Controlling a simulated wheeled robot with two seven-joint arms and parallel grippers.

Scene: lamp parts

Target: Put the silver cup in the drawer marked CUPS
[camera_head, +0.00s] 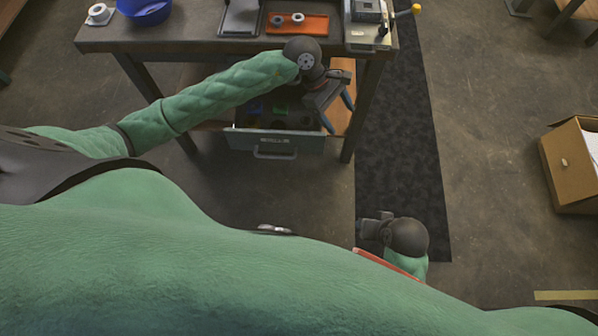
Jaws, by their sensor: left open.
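A grey drawer (245,139) is pulled out below the workbench. Its front has a handle and a small label too small to read. Inside lie a blue item, a green item and several dark round items; I cannot make out a silver cup among them. My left gripper (338,112) is over the drawer's right end, open, its fingers pointing down and to the right with nothing visible between them. It and the arm hide part of the drawer. My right gripper (368,228) is low, well in front of the bench over the dark mat; its jaw gap is unclear.
The workbench top (195,38) holds a blue bowl (148,10), a white ring-shaped part, an orange tray (313,23) and a grey device with a yellow knob. A dark mat (395,140) runs along the floor. A cardboard box (568,170) stands at the right.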

